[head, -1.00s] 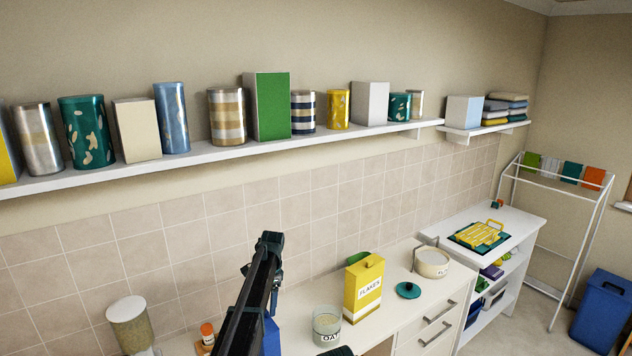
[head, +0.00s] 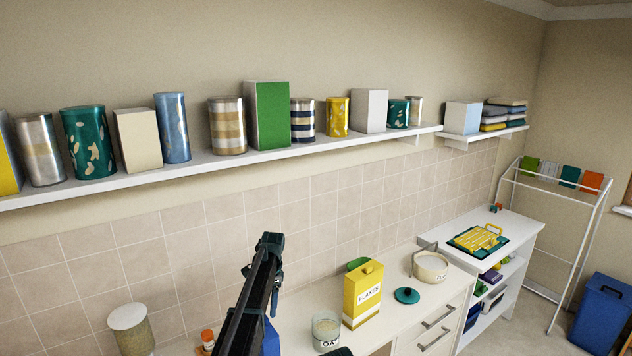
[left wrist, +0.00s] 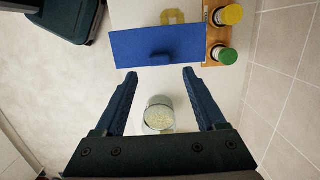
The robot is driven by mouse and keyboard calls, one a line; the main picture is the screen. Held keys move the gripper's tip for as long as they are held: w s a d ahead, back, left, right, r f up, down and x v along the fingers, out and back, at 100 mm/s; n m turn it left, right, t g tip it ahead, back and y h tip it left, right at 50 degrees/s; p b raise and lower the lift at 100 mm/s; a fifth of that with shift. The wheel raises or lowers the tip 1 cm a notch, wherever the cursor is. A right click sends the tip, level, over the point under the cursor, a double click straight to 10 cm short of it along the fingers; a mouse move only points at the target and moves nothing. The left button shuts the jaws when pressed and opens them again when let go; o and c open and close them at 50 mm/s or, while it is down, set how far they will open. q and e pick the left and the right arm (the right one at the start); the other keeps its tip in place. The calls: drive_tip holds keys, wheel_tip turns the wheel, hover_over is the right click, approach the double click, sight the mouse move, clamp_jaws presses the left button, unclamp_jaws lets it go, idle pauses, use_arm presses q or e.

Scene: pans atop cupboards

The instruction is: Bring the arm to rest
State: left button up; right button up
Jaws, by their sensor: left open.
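My left arm (head: 260,290) rises dark from the bottom edge of the head view, in front of the counter. In the left wrist view, my left gripper (left wrist: 160,73) has its two dark fingers spread wide apart with nothing held. A clear jar of oats (left wrist: 158,115) shows between and beyond the fingers. The same oats jar (head: 326,331) stands on the counter to the right of the arm in the head view. My right gripper is not in view.
A blue panel (left wrist: 160,40) and spice jars on a wooden rack (left wrist: 212,55) lie beyond the fingertips. A yellow flakes box (head: 362,297), a teal lid (head: 406,295) and a pale pot (head: 431,267) stand on the counter. A loaded white shelf (head: 300,152) runs above.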

sight(267, 317)
use_arm(q)
drive_tip(key=f+b, duration=0.4)
drive_tip(key=shift+s+a+b, duration=0.1)
drive_tip(key=shift+a+b, duration=0.1)
drive_tip(key=shift+b, duration=0.2)
drive_tip(key=shift+s+a+f, duration=0.1)
drive_tip(key=shift+s+a+r+h+p, duration=0.2)
drive_tip(key=shift+a+r+h+p, duration=0.05)
drive_tip(key=shift+r+h+p, duration=0.3)
drive_tip(key=shift+s+a+r+t+h, duration=0.35)
drive_tip(key=shift+s+r+t+h, duration=0.05)
drive_tip(key=shift+t+h, duration=0.4)
drive_tip(key=shift+s+a+r+t+h, duration=0.1)
drive_tip(key=shift+a+t+h, duration=0.1)
drive_tip(key=shift+t+h, duration=0.15)
drive_tip(key=shift+s+a+r+t+h, duration=0.2)
drive_tip(key=shift+a+t+h, duration=0.25)
drive_tip(key=shift+h, duration=0.25)
drive_tip(key=shift+s+a+t+h+b, duration=0.35)
drive_tip(key=shift+t+h+b, duration=0.15)
drive_tip(key=shift+h+b, duration=0.35)
drive_tip(key=s+a+t+h+b, duration=0.1)
drive_tip(key=h+b, duration=0.4)
drive_tip(key=b, duration=0.5)
drive_tip(key=s+a+f+t+h+b, duration=0.1)
drive_tip(key=a+t+h+b, duration=0.3)
drive_tip(key=b, duration=0.6)
drive_tip(key=shift+s+a+f+t+h, duration=0.25)
drive_tip(key=shift+s+t+h, duration=0.2)
drive_tip(key=shift+s+t, duration=0.3)
